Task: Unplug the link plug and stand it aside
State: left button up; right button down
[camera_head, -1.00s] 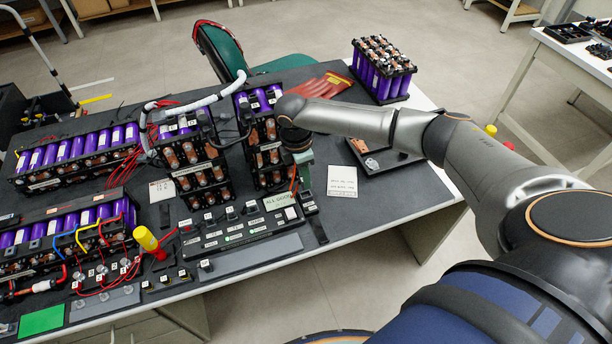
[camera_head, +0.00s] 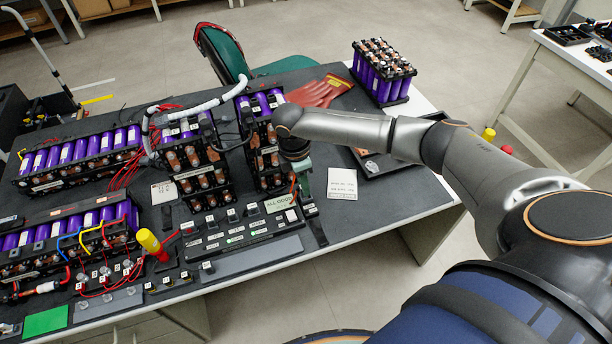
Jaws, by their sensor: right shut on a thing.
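My right gripper (camera_head: 305,194) points down at the right end of the black tester panel (camera_head: 232,236), just right of its "ALL GOOD" display (camera_head: 279,203). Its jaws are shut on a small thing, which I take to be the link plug. The plug is hidden by the fingers and is too small to make out. I cannot tell whether it is seated or clear of its socket. My left gripper is out of view.
Battery modules with purple cells (camera_head: 271,165) stand close behind and left of my gripper. A white note card (camera_head: 342,184) lies to its right, with a black tray (camera_head: 400,163) behind. The table's front right is clear.

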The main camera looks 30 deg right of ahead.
jog(key=s+a, duration=0.2)
jog(key=a, duration=0.1)
jog(key=s+a, duration=0.3)
jog(key=s+a+p, duration=0.1)
jog(key=s+a, duration=0.1)
jog(key=a, duration=0.1)
jog(key=shift+s+f, duration=0.25)
jog(key=shift+s, duration=0.15)
jog(key=shift+s+a+f, duration=0.15)
jog(key=shift+f, duration=1.65)
jog(key=shift+f, duration=0.45)
jog(key=c, duration=0.6)
grip_release()
jog(key=shift+c, duration=0.2)
jog(key=shift+r, duration=0.1)
notch_tip(320, 180, up, 6)
jog(key=shift+f, duration=0.1)
